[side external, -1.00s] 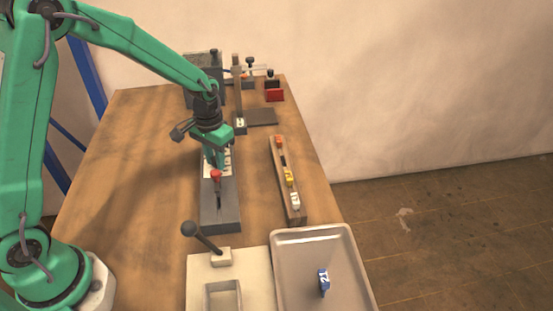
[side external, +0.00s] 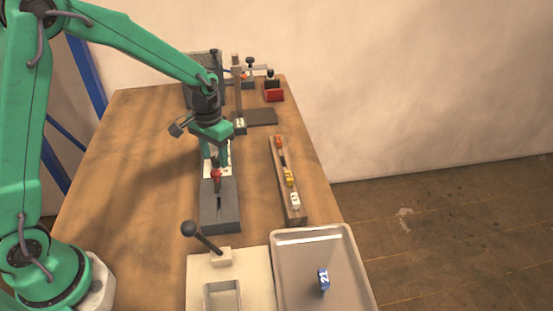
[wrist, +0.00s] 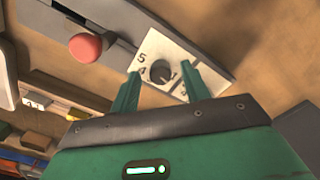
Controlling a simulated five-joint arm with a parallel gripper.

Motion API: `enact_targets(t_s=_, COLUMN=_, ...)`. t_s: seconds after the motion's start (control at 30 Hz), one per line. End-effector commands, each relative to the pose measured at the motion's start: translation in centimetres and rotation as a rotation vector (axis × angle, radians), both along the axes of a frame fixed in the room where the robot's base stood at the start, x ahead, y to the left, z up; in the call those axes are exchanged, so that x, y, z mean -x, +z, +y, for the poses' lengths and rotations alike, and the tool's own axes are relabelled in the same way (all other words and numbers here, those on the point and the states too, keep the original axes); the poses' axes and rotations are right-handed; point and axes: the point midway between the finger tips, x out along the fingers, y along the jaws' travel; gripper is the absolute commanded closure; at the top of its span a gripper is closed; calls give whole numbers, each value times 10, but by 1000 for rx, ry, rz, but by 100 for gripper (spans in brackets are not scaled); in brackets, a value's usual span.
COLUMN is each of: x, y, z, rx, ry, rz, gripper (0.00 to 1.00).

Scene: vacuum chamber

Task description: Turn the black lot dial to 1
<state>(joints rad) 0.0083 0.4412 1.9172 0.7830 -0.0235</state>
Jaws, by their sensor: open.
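The black dial (wrist: 161,72) is a round knob on a white plate (wrist: 158,45) with printed digits. In the wrist view a 5 and a 4 show left of the dial, a 1 at its right and what looks like a 3 lower right. Which digit the dial points to is too small to tell. My gripper (wrist: 163,76) is open, with one finger on each side of the dial in this view; contact cannot be told. In the side view my gripper (side external: 214,160) is over the white plate (side external: 209,171) and hides the dial.
A red knob (side external: 216,174) on a grey slotted block (side external: 221,212) is close in front of my fingers. A wooden rail (side external: 281,173) with small coloured blocks lies to the right.

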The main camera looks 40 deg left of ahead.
Motion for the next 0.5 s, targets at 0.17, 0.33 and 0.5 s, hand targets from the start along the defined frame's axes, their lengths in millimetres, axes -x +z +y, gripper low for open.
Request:
enact_targets(t_s=0.17, x=0, y=22, z=0, rx=0, ry=0, rz=-3, gripper=54)
enact_targets(t_s=0.33, x=0, y=45, z=0, rx=0, ry=0, rz=-3, gripper=54)
enact_targets(t_s=0.5, x=0, y=60, z=0, rx=0, ry=0, rz=-3, gripper=54)
